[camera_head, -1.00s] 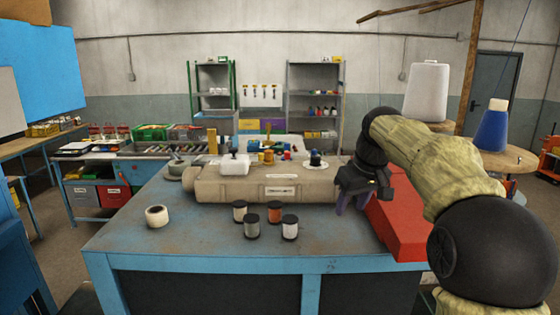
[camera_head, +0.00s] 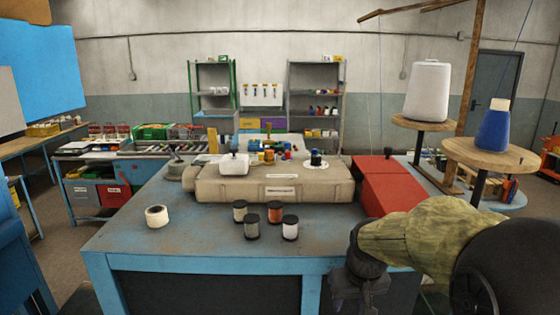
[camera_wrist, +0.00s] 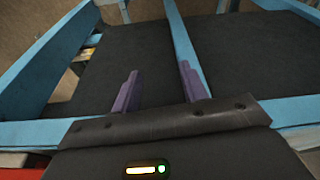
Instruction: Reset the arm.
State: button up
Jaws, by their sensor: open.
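My gripper (camera_wrist: 160,90) is open and empty in the wrist view, its two purple fingers apart. Between and beyond them show the table's blue frame and dark lower panels. In the head view my gripper (camera_head: 358,300) hangs low at the front right of the blue worktable (camera_head: 180,242), in front of its front edge. Its fingers are not clearly seen there. My arm is folded in at the lower right.
Large white (camera_head: 428,90) and blue (camera_head: 494,126) cones stand on round wooden stands at the right.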

jog(key=s+f+m, duration=0.1)
jog(key=s+f, duration=0.7)
jog(key=s, duration=0.3)
notch_tip(320, 180, down, 11)
jog(key=b, duration=1)
jog(key=shift+s+r+b, duration=0.2)
jog(key=shift+s+b, duration=0.1)
jog(key=shift+b, duration=0.1)
